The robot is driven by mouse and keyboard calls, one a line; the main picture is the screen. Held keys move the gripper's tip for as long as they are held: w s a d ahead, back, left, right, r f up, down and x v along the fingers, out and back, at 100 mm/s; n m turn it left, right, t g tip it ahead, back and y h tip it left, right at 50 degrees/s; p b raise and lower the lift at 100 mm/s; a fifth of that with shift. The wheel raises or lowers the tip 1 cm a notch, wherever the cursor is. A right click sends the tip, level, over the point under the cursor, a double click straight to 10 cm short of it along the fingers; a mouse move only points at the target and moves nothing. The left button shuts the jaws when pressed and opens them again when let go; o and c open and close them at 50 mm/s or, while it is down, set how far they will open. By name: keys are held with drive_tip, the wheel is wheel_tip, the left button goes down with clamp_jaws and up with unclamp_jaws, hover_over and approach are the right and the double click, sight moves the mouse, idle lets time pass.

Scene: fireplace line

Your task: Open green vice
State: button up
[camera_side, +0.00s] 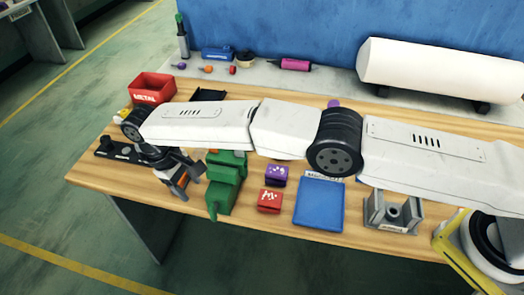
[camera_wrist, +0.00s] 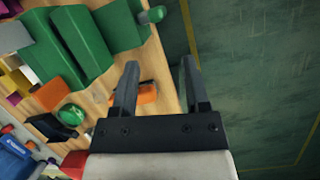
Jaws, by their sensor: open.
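The green vice (camera_side: 222,190) stands at the front edge of the wooden table in the side view, partly behind my arm. In the wrist view the green vice (camera_wrist: 75,42) fills the upper left, with a green handle end (camera_wrist: 152,15) sticking out over the table edge. My gripper (camera_side: 186,180) is just left of the vice in the side view. In the wrist view my gripper (camera_wrist: 159,66) has its two fingers apart, with nothing held between them. The fingers are apart from the vice and its handle. I cannot tell how wide the vice jaws are.
An orange item (camera_wrist: 147,92) lies behind my fingers in the wrist view. A red METAL bin (camera_side: 152,86) stands at the back left. A purple block (camera_side: 276,175), a red block (camera_side: 269,201) and a blue tray (camera_side: 320,205) are right of the vice. Floor lies beyond the table edge.

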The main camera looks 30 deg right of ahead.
sight(214, 209)
drive_tip(key=s+d+m+t+y, duration=0.1)
drive_tip(key=m, duration=0.4)
drive_tip(key=d+f+m, duration=0.1)
drive_tip(key=m, duration=0.4)
drive_tip(key=s+d+f+m+t+y, duration=0.1)
drive_tip(key=m, duration=0.4)
drive_tip(key=shift+s+d+m+t+y, duration=0.3)
drive_tip(key=shift+s+d, duration=0.05)
drive_tip(key=shift+d, duration=0.05)
drive_tip(key=shift+f, duration=0.1)
drive_tip(key=shift+f, duration=3.8)
drive_tip(key=shift+c, duration=0.2)
clamp_jaws()
